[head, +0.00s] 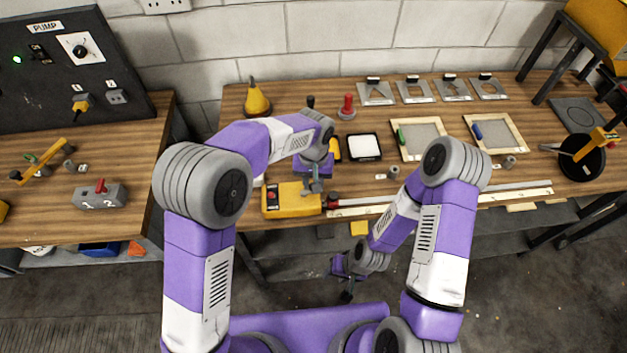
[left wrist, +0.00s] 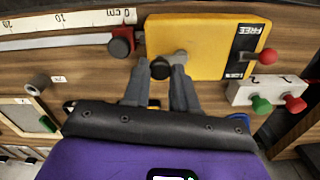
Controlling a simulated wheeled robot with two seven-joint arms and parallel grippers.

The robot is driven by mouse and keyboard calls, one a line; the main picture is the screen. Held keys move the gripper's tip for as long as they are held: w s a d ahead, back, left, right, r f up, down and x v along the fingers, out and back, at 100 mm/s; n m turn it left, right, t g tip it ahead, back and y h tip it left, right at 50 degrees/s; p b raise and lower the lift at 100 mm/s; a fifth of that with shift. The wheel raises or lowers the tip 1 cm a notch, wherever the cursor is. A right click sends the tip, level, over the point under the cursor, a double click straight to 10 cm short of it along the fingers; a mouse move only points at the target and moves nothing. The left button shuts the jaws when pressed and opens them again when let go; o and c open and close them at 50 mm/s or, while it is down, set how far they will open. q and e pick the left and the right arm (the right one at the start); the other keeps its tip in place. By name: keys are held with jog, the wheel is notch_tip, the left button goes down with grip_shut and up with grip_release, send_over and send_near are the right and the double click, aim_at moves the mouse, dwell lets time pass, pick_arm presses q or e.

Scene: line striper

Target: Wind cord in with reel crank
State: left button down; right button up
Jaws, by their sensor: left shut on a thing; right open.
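The reel is a yellow box (head: 290,200) lying near the front edge of the bench. It also shows in the left wrist view (left wrist: 205,45), with a black strip lettered FREE and a red knob (left wrist: 267,57) at its end. A crank with a dark knob (left wrist: 160,68) sits on the box. My left gripper (head: 316,186) is over the box's right end, its fingers (left wrist: 160,80) shut on the crank knob. A pale strip (left wrist: 60,42) runs to a red-and-black block (left wrist: 121,42) beside the box; I cannot make out the cord. My right gripper (head: 345,281) is open and empty below the bench front.
A scale (head: 440,201) lies along the bench front. Framed screens (head: 420,140), a white pad (head: 364,147) and metal stencils (head: 412,90) stand behind. A grey switch box (head: 100,195) is on the left bench. A black pot (head: 580,157) is at right.

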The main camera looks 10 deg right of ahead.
pick_arm(q)
jog(key=shift+w+r, duration=0.1)
jog(key=c, duration=0.9)
grip_release()
notch_tip(320, 180, up, 8)
jog(key=shift+f+p, duration=0.25)
jog(key=shift+p, duration=0.1)
